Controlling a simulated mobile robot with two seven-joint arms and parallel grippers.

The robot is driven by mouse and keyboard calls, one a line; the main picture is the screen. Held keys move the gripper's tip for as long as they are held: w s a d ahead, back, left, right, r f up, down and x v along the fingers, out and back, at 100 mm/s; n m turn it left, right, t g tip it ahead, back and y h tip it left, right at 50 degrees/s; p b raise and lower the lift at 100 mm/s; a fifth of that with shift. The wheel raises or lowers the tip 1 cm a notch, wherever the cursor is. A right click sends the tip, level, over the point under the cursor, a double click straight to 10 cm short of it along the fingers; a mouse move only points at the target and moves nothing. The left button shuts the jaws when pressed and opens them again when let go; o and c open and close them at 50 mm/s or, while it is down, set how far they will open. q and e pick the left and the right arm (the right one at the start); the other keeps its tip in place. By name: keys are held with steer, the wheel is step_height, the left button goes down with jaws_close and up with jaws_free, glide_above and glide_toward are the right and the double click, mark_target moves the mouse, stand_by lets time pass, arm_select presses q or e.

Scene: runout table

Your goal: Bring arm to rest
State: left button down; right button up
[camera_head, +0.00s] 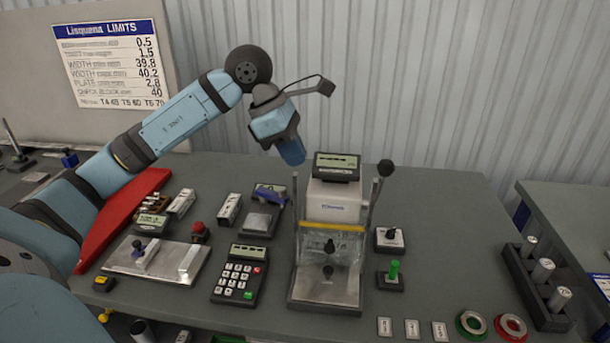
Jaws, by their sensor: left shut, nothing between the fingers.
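My left arm (185,115) comes in from the left, rises over the table and bends down at the wrist. My left gripper (292,153) hangs in the air behind and left of the white machine. Its tip points down and slightly right. It is shut, with nothing seen in it, and in the picture it appears apart from the machine. A thin cable and a dark bracket stick out to the right of the wrist. My right gripper does not show.
The white machine (334,200) with upright levers stands mid-table. A keypad (239,275), a metal plate (157,260), a red tray (122,215) and small blocks lie left of it. Switches (390,238), tiles and rings (472,325) lie right. A rack of cylinders (537,285) stands far right.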

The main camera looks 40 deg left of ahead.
arm_select(q)
steer(key=shift+s+a+r, duration=0.1)
steer(key=shift+s+r, duration=0.1)
steer(key=shift+r, duration=0.3)
steer(key=shift+f, duration=0.1)
